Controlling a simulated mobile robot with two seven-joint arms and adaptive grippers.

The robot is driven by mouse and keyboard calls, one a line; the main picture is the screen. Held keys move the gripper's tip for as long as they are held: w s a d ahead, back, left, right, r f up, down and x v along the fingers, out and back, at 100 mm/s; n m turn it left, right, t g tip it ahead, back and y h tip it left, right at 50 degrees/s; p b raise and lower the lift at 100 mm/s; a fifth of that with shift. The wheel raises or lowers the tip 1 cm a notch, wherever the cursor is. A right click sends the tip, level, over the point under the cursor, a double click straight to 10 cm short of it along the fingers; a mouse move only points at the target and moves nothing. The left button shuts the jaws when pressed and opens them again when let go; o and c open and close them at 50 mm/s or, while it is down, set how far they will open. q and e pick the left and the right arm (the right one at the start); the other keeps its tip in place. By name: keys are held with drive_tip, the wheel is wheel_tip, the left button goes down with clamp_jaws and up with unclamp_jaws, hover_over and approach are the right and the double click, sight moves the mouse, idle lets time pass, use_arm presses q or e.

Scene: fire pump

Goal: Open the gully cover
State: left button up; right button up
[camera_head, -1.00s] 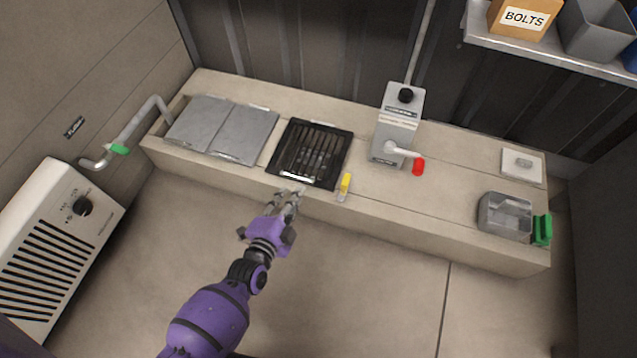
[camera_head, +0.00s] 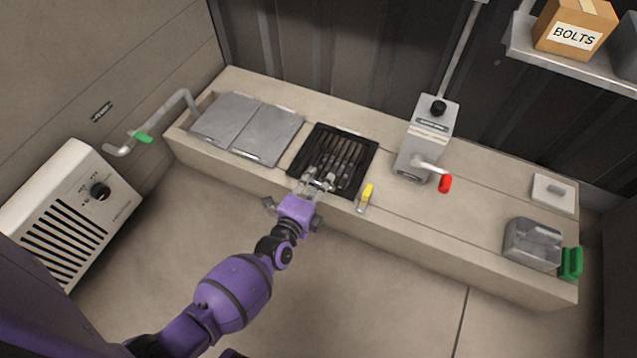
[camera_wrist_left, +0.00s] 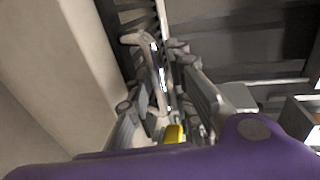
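The gully cover looks to be the black slotted grate (camera_head: 364,153), set in the top of the long beige ledge (camera_head: 455,215). It lies flat in its dark square frame. My left gripper (camera_head: 315,180) reaches over the front edge of the grate, near its front left part. Its fingers look apart, with nothing clearly held. In the left wrist view my gripper (camera_wrist_left: 158,44) has a finger on each side, with dark slats of the grate (camera_wrist_left: 138,16) beyond them. I cannot tell whether the fingertips touch the grate. My right gripper is not in view.
Two grey panels (camera_head: 245,130) lie left of the grate. A yellow-handled item (camera_head: 367,192) sits close to its right. A white vented unit (camera_head: 70,215) stands at left.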

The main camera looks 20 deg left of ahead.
use_arm(q)
clamp_jaws()
idle(0.4)
